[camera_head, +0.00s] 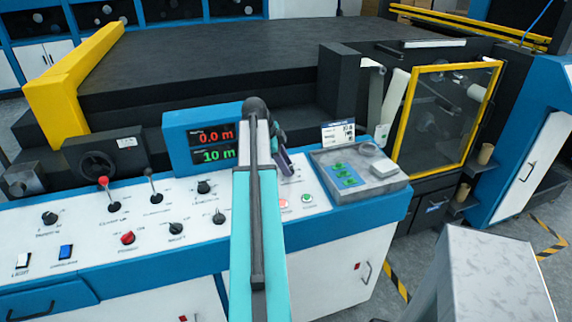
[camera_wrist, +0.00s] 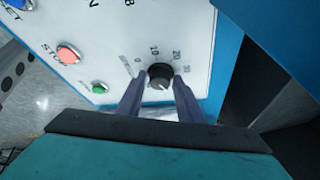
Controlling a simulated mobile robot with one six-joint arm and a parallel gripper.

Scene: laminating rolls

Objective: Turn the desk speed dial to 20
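The speed dial is a round black knob (camera_wrist: 160,76) on the white panel, in the wrist view. A printed scale with 0, 10, 20 and 30 runs around its upper side in that picture. Its pointer is too small to read surely; a pale mark shows near its lower edge. My gripper (camera_wrist: 160,88) has one finger on each side of the knob's lower part, apart and with nothing clearly clamped. Whether the fingertips touch the knob is hard to tell. In the head view my gripper (camera_head: 284,160) is low over the desk's right part, and my arm hides the dial there.
A display (camera_head: 213,145) reads 0.0 m in red and 10 m in green. Red-topped and black levers (camera_head: 110,195) and several knobs stand to the left. A red stop button (camera_wrist: 69,53) and green button (camera_wrist: 99,88) are near.

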